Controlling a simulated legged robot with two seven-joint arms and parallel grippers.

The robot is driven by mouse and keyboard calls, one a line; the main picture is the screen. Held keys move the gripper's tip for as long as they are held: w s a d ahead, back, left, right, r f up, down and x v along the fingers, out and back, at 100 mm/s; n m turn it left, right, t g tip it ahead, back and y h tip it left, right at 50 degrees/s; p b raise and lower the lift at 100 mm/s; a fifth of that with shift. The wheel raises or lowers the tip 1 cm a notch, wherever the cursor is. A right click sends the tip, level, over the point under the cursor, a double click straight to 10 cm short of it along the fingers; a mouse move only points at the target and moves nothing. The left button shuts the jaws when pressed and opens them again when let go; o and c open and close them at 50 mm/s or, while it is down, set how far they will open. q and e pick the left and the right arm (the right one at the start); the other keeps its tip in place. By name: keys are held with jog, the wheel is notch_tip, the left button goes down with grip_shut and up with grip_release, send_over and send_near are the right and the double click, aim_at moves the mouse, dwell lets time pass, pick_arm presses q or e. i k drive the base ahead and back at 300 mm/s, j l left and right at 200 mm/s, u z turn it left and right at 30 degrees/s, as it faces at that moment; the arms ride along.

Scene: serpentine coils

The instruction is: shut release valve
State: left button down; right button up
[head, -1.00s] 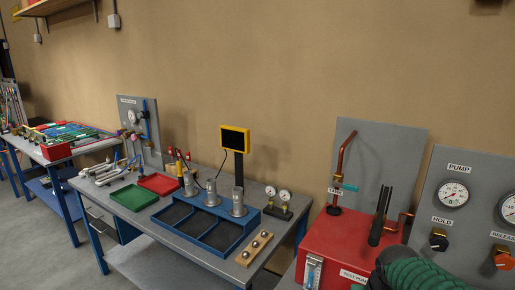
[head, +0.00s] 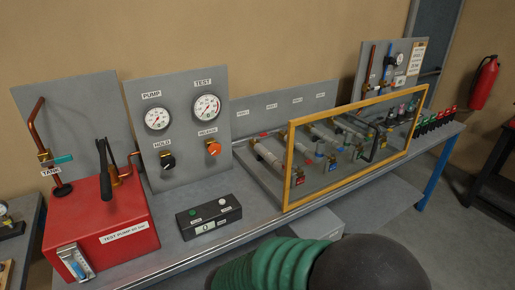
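The release valve is an orange knob (head: 214,148) under a small label reading RELEASE. It sits on the grey upright panel (head: 180,185), left of centre in the head view. To its left on the same panel is a black knob (head: 167,161) labelled HOLD. Above them are two round white gauges, PUMP (head: 157,117) and TEST (head: 206,107). I cannot tell from here whether the release valve is open or shut. Neither of my grippers is in view, and nothing touches the knob.
A red test pump box (head: 118,235) with a dark lever stands left of the panel. A black button box (head: 209,216) lies on the bench before it. A yellow-framed clear guard (head: 358,150) covers pipes to the right. A green ribbed, dark-ended shape fills the bottom.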

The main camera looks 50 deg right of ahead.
aim_at(215, 149)
jog(key=z, duration=1.2)
